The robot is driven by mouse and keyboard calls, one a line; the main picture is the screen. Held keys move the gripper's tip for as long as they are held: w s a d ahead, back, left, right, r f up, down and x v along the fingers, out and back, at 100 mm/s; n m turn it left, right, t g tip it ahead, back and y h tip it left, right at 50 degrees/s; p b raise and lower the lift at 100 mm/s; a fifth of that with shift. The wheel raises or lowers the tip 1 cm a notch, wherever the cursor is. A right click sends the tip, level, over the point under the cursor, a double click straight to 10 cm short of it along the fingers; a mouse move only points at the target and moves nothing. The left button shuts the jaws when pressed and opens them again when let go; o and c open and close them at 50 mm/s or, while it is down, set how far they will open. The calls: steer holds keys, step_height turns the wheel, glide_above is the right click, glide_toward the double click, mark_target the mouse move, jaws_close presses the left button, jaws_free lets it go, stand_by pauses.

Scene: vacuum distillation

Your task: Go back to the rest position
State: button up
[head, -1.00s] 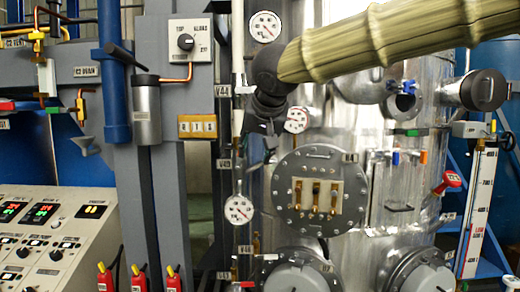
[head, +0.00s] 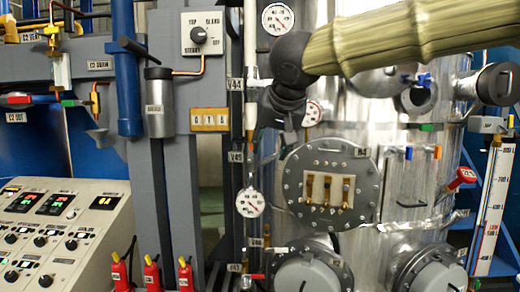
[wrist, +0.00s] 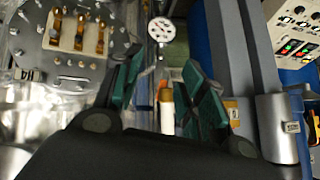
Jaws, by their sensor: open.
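My gripper (wrist: 158,90) is open in the wrist view, its two green-padded fingers apart with nothing held between them. Past the fingers, a round white gauge (wrist: 161,30) and a vertical pipe with a white section (wrist: 167,115) show in the background. In the head view my arm reaches in from the upper right, and its dark end (head: 284,108) hangs in front of the silver vessel (head: 400,200). The fingertips cannot be made out in the head view.
A round flange with a brass-fitted window (head: 328,188) is on the vessel. A gauge (head: 250,203) and grey columns (head: 180,200) stand left of the vessel.

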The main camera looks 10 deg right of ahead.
steer(key=s+a+f+n+g+y+b, duration=0.1)
steer(key=a+f+g+y+b, duration=0.15)
steer(key=f, duration=2.15)
steer(key=s+a+f+n+g+y+b, duration=0.1)
steer(key=a+f+n+g+b, duration=0.2)
steer(key=f, duration=2)
steer(key=s+d+f+m+g+b, duration=0.1)
steer(key=s+d+f+b, duration=0.1)
steer(key=s+f, duration=0.75)
steer(key=s+d+f+g+b, duration=0.15)
steer(key=s+f, duration=0.25)
steer(key=f, duration=1.1)
steer(key=s+d+f+m+g+b, duration=0.1)
steer(key=s+d+f+b, duration=0.15)
steer(key=s+f, duration=0.65)
steer(key=s+d+f+h+b, duration=0.2)
steer(key=s+d+f+h, duration=0.2)
steer(key=s+d+f, duration=0.8)
step_height(320, 180, down, 4)
steer(key=shift+s+r+n, duration=0.25)
steer(key=shift+s+n, duration=0.05)
steer(key=shift+s, duration=0.8)
steer(key=shift+c, duration=0.5)
